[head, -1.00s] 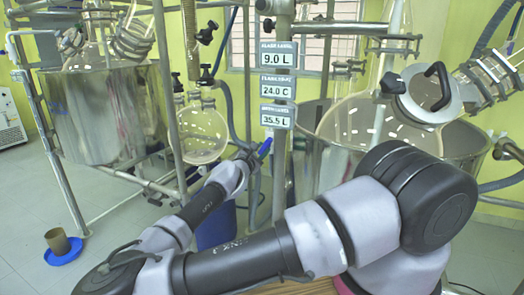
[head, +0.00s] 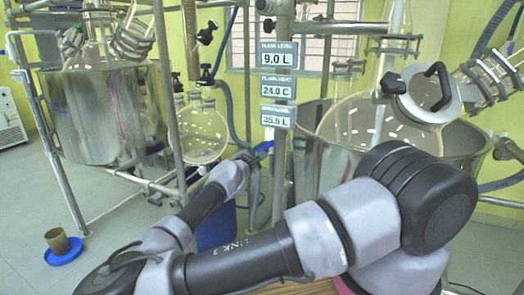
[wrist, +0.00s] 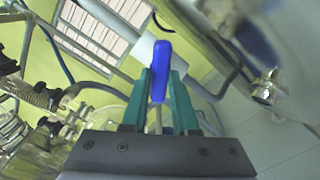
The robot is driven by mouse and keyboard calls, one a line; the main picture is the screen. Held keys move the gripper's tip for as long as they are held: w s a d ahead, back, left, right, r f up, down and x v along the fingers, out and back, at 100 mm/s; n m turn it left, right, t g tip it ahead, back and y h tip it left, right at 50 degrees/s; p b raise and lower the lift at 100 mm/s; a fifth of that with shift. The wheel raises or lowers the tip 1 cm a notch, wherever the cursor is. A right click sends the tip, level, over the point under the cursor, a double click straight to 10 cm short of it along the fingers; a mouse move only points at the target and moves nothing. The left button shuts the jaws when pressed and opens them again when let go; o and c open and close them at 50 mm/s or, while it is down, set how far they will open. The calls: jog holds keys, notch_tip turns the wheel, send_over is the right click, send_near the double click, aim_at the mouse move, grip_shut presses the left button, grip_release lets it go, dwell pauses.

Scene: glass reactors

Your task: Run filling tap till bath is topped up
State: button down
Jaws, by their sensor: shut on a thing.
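The tap's blue lever handle (head: 265,146) is beside the central steel post, below the level signs. In the wrist view the blue handle (wrist: 161,65) stands between the two green fingers of my gripper (wrist: 159,84), which are shut on it. In the head view my gripper (head: 250,154) is small and partly hidden by its own wrist. The steel bath (head: 462,153) at right surrounds a large round glass flask (head: 352,122); my arm covers its lower front. The lowest sign (head: 277,117) appears to read 35.5 L. The tap's outlet and water are not visible.
Upper signs (head: 277,56) read 9.0 L and 24.0 C. Another steel bath (head: 105,115) stands left, with a smaller flask (head: 203,133) beside it. A blue dish with a brown cup (head: 57,242) lies on the floor at left. Pipes and hoses crowd the post.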

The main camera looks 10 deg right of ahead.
jog(key=shift+m, duration=1.2)
jog(key=c, duration=0.7)
grip_release()
jog(key=v, duration=1.1)
